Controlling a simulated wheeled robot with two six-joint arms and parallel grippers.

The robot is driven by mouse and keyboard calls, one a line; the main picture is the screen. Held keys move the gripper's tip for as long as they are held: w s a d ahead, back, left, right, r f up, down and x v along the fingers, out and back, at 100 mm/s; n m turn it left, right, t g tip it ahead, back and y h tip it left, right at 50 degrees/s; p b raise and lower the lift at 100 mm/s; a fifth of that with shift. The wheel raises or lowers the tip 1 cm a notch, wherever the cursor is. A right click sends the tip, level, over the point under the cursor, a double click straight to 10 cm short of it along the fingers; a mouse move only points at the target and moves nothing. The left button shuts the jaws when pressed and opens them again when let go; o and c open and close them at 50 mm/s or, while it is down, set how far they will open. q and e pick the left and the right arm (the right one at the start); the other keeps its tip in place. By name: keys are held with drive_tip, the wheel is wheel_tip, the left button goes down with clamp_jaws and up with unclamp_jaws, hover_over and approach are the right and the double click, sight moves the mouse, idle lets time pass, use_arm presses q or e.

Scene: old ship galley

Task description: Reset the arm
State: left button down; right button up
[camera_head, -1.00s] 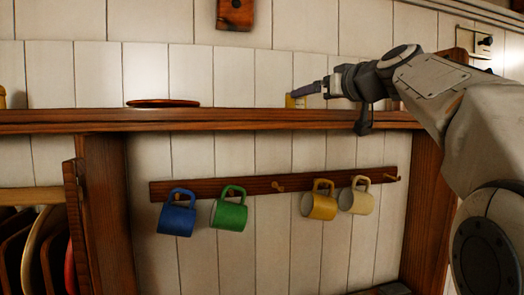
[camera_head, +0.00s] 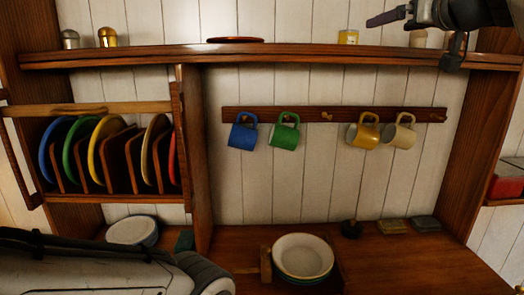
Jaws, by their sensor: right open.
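My right gripper (camera_head: 383,17) is at the top right, pointing left, above the upper shelf (camera_head: 280,56). It is open and holds nothing that I can see. Part of it and most of its arm lie beyond the top edge. A small yellow tin or cup (camera_head: 347,37) stands on the shelf, a little left of and below the fingertips in the picture. A pale cup or tin (camera_head: 418,39) stands right of it, partly behind my arm. My left arm's link shows at the lower left; its gripper is not in view.
Blue (camera_head: 243,134), green (camera_head: 285,135), yellow (camera_head: 362,134) and cream (camera_head: 397,135) mugs hang on a peg rail (camera_head: 335,114). A plate rack (camera_head: 90,108) stands left. Stacked bowls (camera_head: 302,257) sit on the counter (camera_head: 420,265), whose right part is mostly clear.

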wheel_tip(320, 180, down, 26)
drive_tip(key=w+a+m+g+h, duration=0.1)
drive_tip(key=a+m+g, duration=0.15)
drive_tip(key=g, duration=0.35)
drive_tip(key=s+a+f+g, duration=0.1)
drive_tip(key=s+f+g, duration=0.1)
drive_tip(key=s+f, duration=0.35)
drive_tip(key=s+a+f+g+h, duration=0.1)
drive_tip(key=s+a+f+g, duration=0.1)
drive_tip(key=f, duration=0.7)
drive_tip(key=s+a+f+g, duration=0.1)
drive_tip(key=s+f+g, duration=0.15)
drive_tip(key=f, duration=0.55)
drive_tip(key=s+a+f+n+g, duration=0.1)
drive_tip(key=s+a+f+g, duration=0.15)
drive_tip(key=s+f, duration=0.85)
drive_tip(key=s+a+r+n+g, duration=0.1)
drive_tip(key=s+a+r+n, duration=0.2)
drive_tip(key=s+a, duration=0.3)
drive_tip(key=s+a+r+n+g, duration=0.1)
drive_tip(key=s+a+r+n, duration=0.3)
drive_tip(key=s+a, duration=0.3)
drive_tip(key=shift+s+r, duration=0.3)
drive_tip(key=shift+s, duration=0.6)
